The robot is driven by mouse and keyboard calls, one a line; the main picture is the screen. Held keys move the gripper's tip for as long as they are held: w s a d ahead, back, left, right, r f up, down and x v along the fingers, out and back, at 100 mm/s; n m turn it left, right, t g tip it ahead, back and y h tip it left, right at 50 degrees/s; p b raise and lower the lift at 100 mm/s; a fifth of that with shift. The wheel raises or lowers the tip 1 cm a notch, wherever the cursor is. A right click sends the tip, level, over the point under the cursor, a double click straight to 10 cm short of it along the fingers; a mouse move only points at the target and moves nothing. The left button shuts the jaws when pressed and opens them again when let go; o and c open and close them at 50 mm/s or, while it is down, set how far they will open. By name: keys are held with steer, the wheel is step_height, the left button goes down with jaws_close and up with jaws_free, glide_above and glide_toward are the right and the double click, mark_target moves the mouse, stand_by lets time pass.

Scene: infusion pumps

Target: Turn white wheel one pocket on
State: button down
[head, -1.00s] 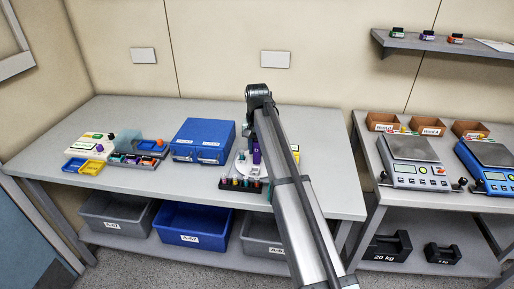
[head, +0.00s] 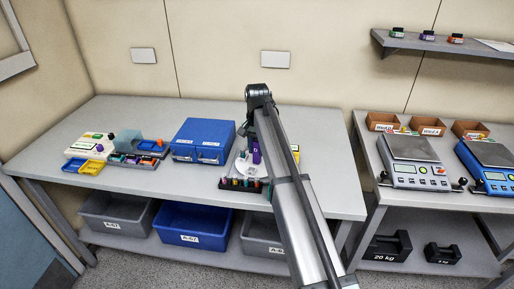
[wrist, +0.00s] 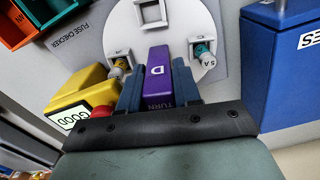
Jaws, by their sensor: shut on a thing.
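The white wheel (wrist: 165,32) is a round plate set in a grey panel lettered FUSE CHECKER. A purple handle (wrist: 158,75) marked D and TURN stands on it; it also shows in the head view (head: 256,152). My gripper (wrist: 158,85) is shut on the handle, with one dark blue finger on each side. A yellow-banded fuse (wrist: 119,66) sits in a wheel pocket left of the handle, and a teal one marked 5A (wrist: 204,50) in a pocket to the right. A square window (wrist: 150,10) shows at the top edge. My arm hides part of the wheel in the head view.
A yellow unit (wrist: 75,95) with a GOOD display and a red knob (wrist: 102,111) is close on the left in the wrist view. A blue case (head: 202,136) stands beside the wheel. A dark rack (head: 226,184) of coloured fuses lies in front.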

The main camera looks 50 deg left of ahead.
steer(key=shift+m, duration=7.8)
steer(key=c, duration=1.2)
jaws_free()
steer(key=shift+o, duration=0.2)
step_height(320, 180, up, 14)
